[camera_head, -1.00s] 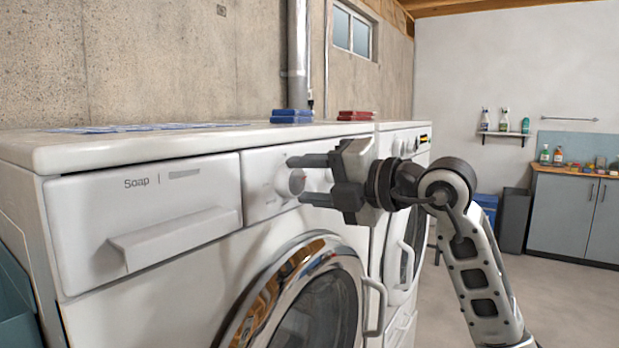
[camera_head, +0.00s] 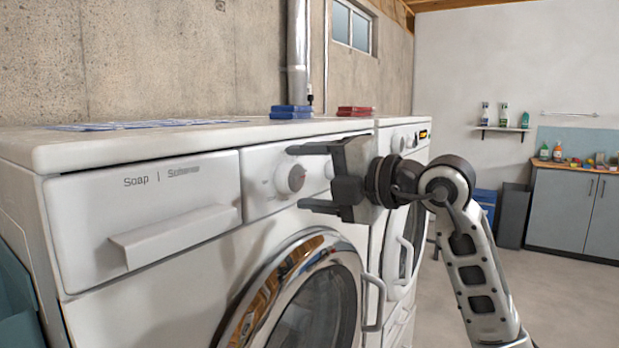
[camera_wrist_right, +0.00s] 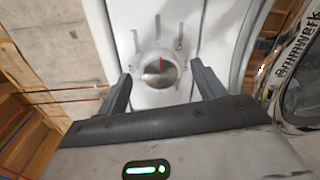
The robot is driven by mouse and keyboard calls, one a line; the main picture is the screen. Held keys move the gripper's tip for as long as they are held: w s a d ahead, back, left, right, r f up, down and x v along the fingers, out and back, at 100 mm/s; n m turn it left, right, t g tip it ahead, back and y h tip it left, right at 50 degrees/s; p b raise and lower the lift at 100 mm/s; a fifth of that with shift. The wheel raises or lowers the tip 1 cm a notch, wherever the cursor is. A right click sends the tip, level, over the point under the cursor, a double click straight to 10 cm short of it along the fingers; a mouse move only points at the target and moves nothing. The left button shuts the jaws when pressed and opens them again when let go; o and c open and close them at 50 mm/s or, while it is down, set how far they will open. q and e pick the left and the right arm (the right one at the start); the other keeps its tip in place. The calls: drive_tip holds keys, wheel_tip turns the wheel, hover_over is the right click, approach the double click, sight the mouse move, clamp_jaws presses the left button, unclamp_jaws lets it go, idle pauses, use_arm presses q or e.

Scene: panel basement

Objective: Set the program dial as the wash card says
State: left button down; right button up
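The program dial (camera_head: 290,179) is a round pale knob on the white washer's front panel; in the wrist view the dial (camera_wrist_right: 160,71) has a red mark pointing up in the picture. My right gripper (camera_head: 297,177) is open. Its fingers stand above and below the dial, with visible gaps; in the wrist view the gripper (camera_wrist_right: 160,76) has a finger on either side of it. A flat blue-and-white sheet (camera_head: 150,125) lies on the washer top, too slanted to read; I cannot tell whether it is the wash card. My left gripper is not in view.
The soap drawer (camera_head: 150,215) is left of the dial, and the round chrome door (camera_head: 300,290) is below it. A second machine (camera_head: 405,230) stands to the right. Blue boxes (camera_head: 291,112) and red boxes (camera_head: 355,112) lie on top. Open floor is at right.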

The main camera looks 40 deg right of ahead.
drive_tip(key=shift+s+d, duration=0.1)
drive_tip(key=shift+s, duration=0.1)
use_arm(q)
drive_tip(key=b, duration=0.2)
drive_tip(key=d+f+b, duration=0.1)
drive_tip(key=b, duration=0.1)
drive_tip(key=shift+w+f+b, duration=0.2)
drive_tip(key=shift+b, duration=0.2)
use_arm(e)
drive_tip(key=v, duration=1.5)
drive_tip(key=shift+s, duration=0.2)
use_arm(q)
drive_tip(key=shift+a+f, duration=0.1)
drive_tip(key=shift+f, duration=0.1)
use_arm(e)
drive_tip(key=shift+d, duration=0.1)
